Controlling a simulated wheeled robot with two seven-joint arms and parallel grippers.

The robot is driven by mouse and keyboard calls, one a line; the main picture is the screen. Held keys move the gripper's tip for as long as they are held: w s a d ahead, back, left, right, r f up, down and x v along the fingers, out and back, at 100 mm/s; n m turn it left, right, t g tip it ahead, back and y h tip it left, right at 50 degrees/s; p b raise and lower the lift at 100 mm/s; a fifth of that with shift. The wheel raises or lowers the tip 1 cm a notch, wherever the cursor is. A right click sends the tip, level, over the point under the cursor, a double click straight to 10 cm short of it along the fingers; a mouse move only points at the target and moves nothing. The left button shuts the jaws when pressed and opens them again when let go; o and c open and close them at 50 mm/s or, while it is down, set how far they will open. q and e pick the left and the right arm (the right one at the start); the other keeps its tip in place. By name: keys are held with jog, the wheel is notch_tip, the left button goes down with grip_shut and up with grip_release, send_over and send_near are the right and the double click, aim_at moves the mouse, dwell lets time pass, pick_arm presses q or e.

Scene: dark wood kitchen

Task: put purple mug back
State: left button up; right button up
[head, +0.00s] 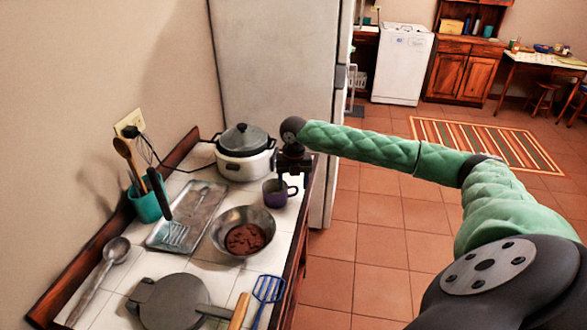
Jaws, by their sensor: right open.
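The purple mug (272,194) stands upright on the white tiled counter, near its right edge and just behind the metal bowl. Its dark handle shows on its right side. My right gripper (282,180) is over the mug, pointing down from the end of my green-sleeved right arm. The fingers are open and look dark and small; whether they touch the mug's rim I cannot tell. My left gripper is not in view.
A white rice cooker (245,160) stands close behind the mug. A metal bowl (243,215) with brown contents is in front. A metal tray (186,215), a teal utensil pot (147,202) and a dark flat press (175,302) crowd the counter. The fridge (270,80) stands behind.

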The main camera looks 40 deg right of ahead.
pick_arm(q)
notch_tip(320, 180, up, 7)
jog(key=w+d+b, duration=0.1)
jog(key=b, duration=0.1)
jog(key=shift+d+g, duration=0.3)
pick_arm(e)
notch_tip(320, 180, up, 8)
jog(key=shift+r, duration=0.25)
jog(key=shift+d, duration=0.1)
